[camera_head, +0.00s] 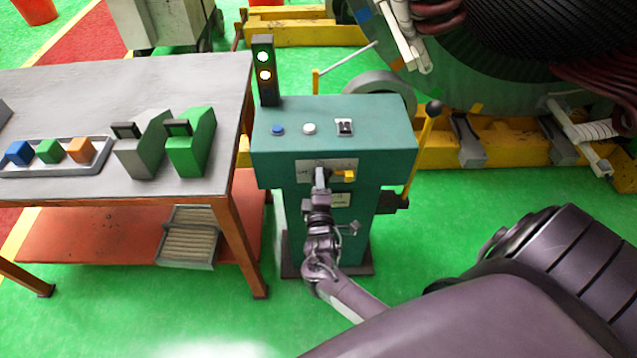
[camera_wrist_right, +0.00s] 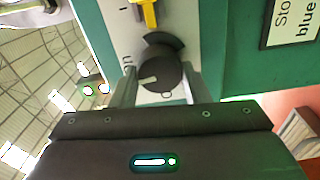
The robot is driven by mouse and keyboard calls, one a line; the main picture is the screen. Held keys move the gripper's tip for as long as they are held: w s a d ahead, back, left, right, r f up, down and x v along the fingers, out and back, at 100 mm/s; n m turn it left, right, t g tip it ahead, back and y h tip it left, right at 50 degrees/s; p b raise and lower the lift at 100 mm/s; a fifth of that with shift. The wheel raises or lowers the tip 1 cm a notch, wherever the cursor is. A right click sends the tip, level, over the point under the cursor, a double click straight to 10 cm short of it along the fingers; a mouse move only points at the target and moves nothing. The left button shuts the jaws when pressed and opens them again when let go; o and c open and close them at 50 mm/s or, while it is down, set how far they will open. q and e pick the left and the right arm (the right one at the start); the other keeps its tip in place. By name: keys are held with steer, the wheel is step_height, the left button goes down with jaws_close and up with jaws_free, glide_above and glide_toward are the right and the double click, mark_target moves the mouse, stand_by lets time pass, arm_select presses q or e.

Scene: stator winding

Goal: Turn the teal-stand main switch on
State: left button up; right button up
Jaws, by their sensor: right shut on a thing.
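The teal stand (camera_head: 385,137) stands upright with a pale switch plate (camera_head: 307,166) on its front. The right wrist view shows the main switch knob (camera_wrist_right: 163,66), dark and round with a pale mark pointing to the lower left of the picture. My right gripper (camera_head: 320,181) is at the plate, its fingers on either side of the knob and shut on it; in the head view it hides the knob. A yellow part (camera_wrist_right: 148,14) sits beside the knob on the plate, also seen in the head view (camera_head: 345,177). My left gripper is out of view.
A signal tower (camera_head: 264,88) on the stand shows a green and an amber-white light. The stand's top carries a blue button (camera_head: 278,130), a white button (camera_head: 309,129) and a small switch (camera_head: 344,127). A workbench (camera_head: 85,88) stands close left; a yellow lever (camera_head: 424,138) stands right.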

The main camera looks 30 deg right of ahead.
steer(key=shift+m, duration=0.6)
steer(key=o, duration=1)
steer(key=shift+c, duration=0.2)
steer(key=shift+s, duration=0.1)
steer(key=v, duration=0.7)
steer(key=shift+s+a, duration=0.2)
steer(key=shift+s, duration=0.05)
